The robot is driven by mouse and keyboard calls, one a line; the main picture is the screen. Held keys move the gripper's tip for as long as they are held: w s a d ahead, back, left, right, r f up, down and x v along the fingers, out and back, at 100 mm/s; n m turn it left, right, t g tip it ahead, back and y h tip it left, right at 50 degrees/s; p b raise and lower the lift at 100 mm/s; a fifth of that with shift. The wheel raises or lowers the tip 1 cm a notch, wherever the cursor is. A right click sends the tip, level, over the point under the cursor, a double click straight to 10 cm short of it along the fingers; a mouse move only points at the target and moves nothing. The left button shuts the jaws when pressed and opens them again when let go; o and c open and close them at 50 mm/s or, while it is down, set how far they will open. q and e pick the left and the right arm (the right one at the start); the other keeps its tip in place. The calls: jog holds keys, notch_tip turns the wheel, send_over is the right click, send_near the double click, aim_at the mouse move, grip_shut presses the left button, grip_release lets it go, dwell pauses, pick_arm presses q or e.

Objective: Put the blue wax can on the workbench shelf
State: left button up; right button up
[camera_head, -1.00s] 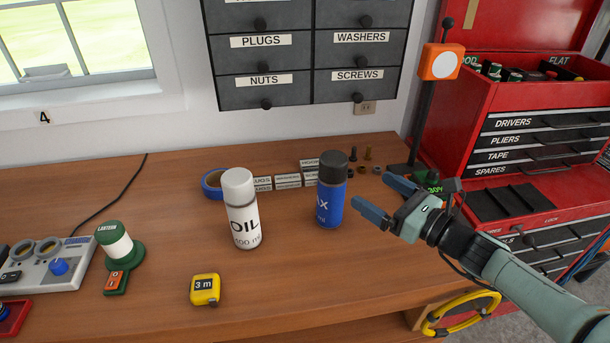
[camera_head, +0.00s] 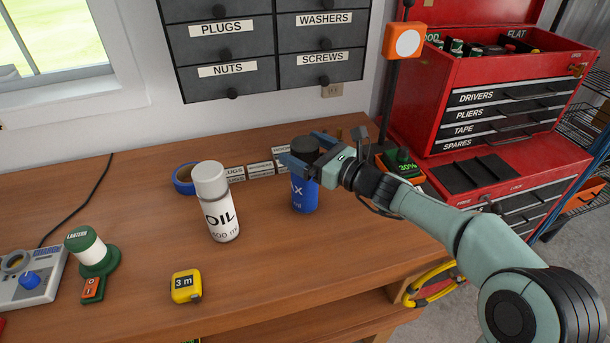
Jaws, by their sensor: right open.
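The blue wax can (camera_head: 305,194) with a dark cap stands upright on the wooden workbench (camera_head: 250,275), right of the white oil can. My right gripper (camera_head: 303,154) is at the can's upper part, its open fingers on either side near the cap. Whether the fingers touch the can is not clear. A lower shelf (camera_head: 375,310) shows in part under the bench's front edge. My left gripper is not in view.
The white oil can (camera_head: 218,205) stands close on the left. Blue tape (camera_head: 185,180) and small labelled boxes (camera_head: 260,170) lie behind. A yellow tape measure (camera_head: 186,286) and green lantern (camera_head: 92,252) are front left. A red tool chest (camera_head: 490,110) stands right.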

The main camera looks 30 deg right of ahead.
jog(key=shift+x, duration=1.1)
jog(key=shift+r, duration=0.1)
grip_shut()
